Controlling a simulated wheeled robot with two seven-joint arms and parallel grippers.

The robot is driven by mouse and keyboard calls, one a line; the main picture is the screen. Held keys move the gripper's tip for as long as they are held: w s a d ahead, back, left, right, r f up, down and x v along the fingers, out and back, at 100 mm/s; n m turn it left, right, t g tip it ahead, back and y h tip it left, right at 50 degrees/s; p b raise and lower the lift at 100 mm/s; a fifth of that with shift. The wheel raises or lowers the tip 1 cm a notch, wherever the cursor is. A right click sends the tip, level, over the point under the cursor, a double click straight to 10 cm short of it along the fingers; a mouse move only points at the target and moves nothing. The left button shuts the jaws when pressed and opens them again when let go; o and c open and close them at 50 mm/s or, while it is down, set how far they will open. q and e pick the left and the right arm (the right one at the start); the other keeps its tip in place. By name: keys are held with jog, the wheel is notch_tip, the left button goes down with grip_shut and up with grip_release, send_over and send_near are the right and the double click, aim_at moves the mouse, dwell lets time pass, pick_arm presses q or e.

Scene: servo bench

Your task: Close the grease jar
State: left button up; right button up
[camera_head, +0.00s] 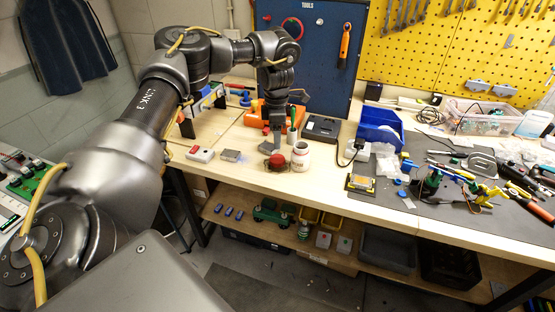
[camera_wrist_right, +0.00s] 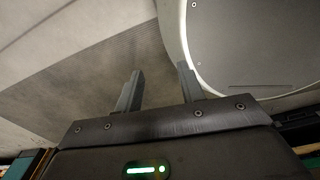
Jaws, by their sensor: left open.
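A dark red, round lid-like thing (camera_head: 277,162) sits on the bench just left of the jar. My left gripper (camera_head: 272,146) points down right above the red thing, open; its fingertips are too small to tell whether they touch it. In the right wrist view my right gripper (camera_wrist_right: 160,88) has its two fingers apart with nothing between them, away from the bench objects.
A red-and-white box (camera_head: 200,153) and a small grey block (camera_head: 230,156) lie left. An orange case (camera_head: 282,114) and black device (camera_head: 321,128) stand behind. A blue bin (camera_head: 380,126) and cluttered dark mat are right. Bare wood lies right of the jar.

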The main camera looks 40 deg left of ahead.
aim_at(277, 159)
pick_arm(q)
notch_tip(277, 159, down, 4)
jog(key=shift+w+r, duration=0.15)
jog(key=shift+r, duration=0.1)
jog(key=shift+f, duration=0.15)
pick_arm(e)
jog(key=shift+w+r, duration=0.3)
jog(key=shift+w, duration=0.45)
pick_arm(q)
jog(key=shift+d, duration=0.1)
pick_arm(e)
jog(key=shift+s, duration=0.1)
pick_arm(q)
jog(key=shift+f+p, duration=0.1)
jog(key=shift+p, duration=0.25)
pick_arm(e)
jog(key=shift+d+r, duration=0.1)
pick_arm(q)
jog(key=shift+f+p, duration=0.3)
jog(key=shift+f, duration=0.1)
notch_tip(277, 159, down, 4)
jog(key=shift+r+p, duration=0.25)
jog(key=shift+p, duration=0.4)
jog(key=shift+f, duration=0.4)
pick_arm(e)
jog(key=shift+s+r, duration=0.1)
jog(key=shift+r, duration=0.85)
